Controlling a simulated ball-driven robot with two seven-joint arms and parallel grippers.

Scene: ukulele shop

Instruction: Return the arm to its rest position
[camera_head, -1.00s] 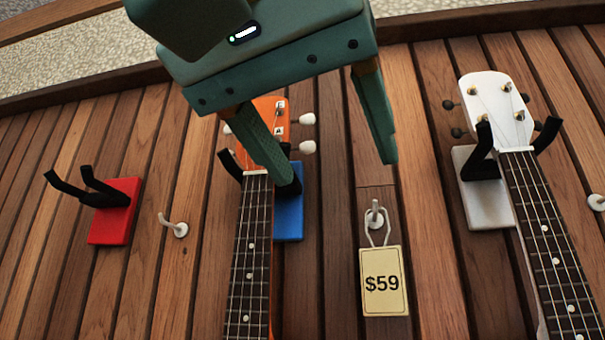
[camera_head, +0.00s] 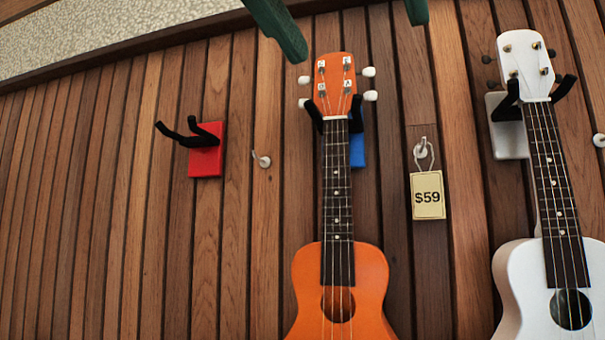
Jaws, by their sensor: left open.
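My left gripper (camera_head: 352,30) shows only as two teal fingers at the top edge of the head view. The fingers are wide apart, with nothing between them. They are above the head of the orange ukulele (camera_head: 340,280) and apart from it. The orange ukulele hangs upright by its headstock in the black prongs of the blue hanger (camera_head: 357,150). The rest of my left arm is out of the picture. My right gripper is not in view.
A white ukulele (camera_head: 515,270) hangs at right on a white-backed hanger (camera_head: 507,138). A $59 tag (camera_head: 427,195) hangs on a hook between the ukuleles. An empty red hanger (camera_head: 206,150) and a bare white hook (camera_head: 261,160) are at left on the wood-slat wall (camera_head: 120,240).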

